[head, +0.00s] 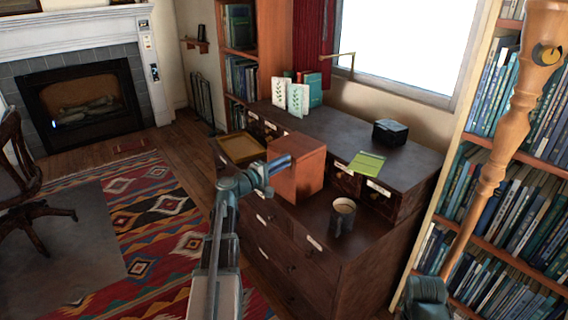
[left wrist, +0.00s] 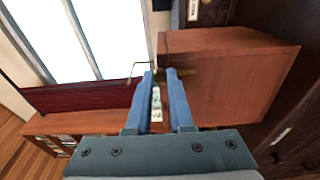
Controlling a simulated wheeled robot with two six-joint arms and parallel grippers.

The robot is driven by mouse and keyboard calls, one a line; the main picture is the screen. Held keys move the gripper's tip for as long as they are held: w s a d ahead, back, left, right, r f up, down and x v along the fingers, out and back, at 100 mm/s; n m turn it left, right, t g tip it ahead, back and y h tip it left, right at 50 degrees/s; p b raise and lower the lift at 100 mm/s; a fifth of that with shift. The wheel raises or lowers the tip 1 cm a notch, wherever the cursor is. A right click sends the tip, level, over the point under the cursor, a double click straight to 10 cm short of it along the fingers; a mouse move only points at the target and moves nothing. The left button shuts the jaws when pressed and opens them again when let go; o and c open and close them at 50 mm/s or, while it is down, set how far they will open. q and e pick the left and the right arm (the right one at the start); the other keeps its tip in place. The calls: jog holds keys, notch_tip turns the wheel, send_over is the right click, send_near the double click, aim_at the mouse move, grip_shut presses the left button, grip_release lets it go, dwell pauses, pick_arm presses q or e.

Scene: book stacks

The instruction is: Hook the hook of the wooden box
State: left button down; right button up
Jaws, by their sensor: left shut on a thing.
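The wooden box (head: 302,172) is a reddish-brown block standing on the dark dresser, and it looks closed. In the left wrist view the box (left wrist: 225,95) fills the right side. My left gripper (head: 278,165) is at the box's left side in the head view. In the left wrist view my left gripper (left wrist: 166,76) has its fingers close together at the box's edge. A small brass hook (left wrist: 187,71) shows at the fingertips, and the gripper is shut on it. The fingers partly hide the hook, so whether it is latched cannot be told.
On the dresser (head: 385,240) are a mug (head: 342,217), a yellow tray (head: 241,148), a green booklet (head: 367,163) and a dark box (head: 390,132). White-covered books (head: 298,98) stand behind. A turned wooden post (head: 490,170) rises before the right bookshelf.

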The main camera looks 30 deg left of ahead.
pick_arm(q)
jog(key=c, duration=0.8)
grip_release()
jog(key=shift+s+a, duration=0.1)
jog(key=v, duration=1.3)
jog(key=shift+s, duration=0.3)
jog(key=shift+f, duration=0.1)
